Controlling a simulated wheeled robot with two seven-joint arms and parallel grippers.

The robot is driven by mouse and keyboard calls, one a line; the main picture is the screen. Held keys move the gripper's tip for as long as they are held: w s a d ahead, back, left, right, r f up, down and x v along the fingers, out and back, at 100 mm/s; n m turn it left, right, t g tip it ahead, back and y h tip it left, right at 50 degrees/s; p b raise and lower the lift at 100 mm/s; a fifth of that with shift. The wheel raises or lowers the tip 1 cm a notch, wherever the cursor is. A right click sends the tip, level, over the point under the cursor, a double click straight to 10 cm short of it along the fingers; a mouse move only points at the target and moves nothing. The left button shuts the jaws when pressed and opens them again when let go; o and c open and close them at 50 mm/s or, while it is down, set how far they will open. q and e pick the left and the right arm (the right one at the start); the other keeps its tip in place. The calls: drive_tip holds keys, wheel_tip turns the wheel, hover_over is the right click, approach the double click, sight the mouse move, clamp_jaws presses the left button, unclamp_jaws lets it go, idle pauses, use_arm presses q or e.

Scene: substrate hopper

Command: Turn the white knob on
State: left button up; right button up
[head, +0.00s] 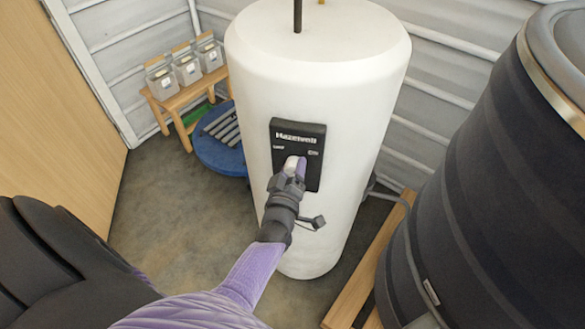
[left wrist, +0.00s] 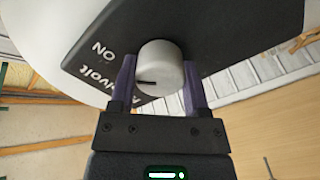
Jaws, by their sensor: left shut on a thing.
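The white knob (head: 291,163) sits on a black control panel (head: 312,140) on the front of a tall white tank (head: 325,85). The panel has white lettering at its top and an ON mark at its right. In the left wrist view the knob (left wrist: 160,66) looks pale grey, with a dark pointer line toward the picture's left, below the ON lettering. My left gripper (head: 296,168) is shut on the knob, one purple finger on each side, as the left wrist view (left wrist: 159,78) also shows. My right gripper is not in view.
A large dark barrel (head: 490,190) stands at the right on a wooden pallet (head: 365,270). At the back left, a wooden stand (head: 180,97) holds grey containers, beside a round blue item (head: 215,150). Bare floor (head: 165,190) lies left of the tank. A wooden panel (head: 60,120) borders the left.

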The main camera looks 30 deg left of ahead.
use_arm(q)
drive_tip(key=shift+f, duration=0.1)
drive_tip(key=o, duration=1.3)
drive_tip(key=shift+s, duration=0.15)
drive_tip(key=p+v, duration=0.1)
drive_tip(key=v, duration=0.8)
drive_tip(key=shift+s+d+p, duration=0.15)
drive_tip(key=shift+s+p, duration=0.15)
drive_tip(key=shift+s, duration=0.05)
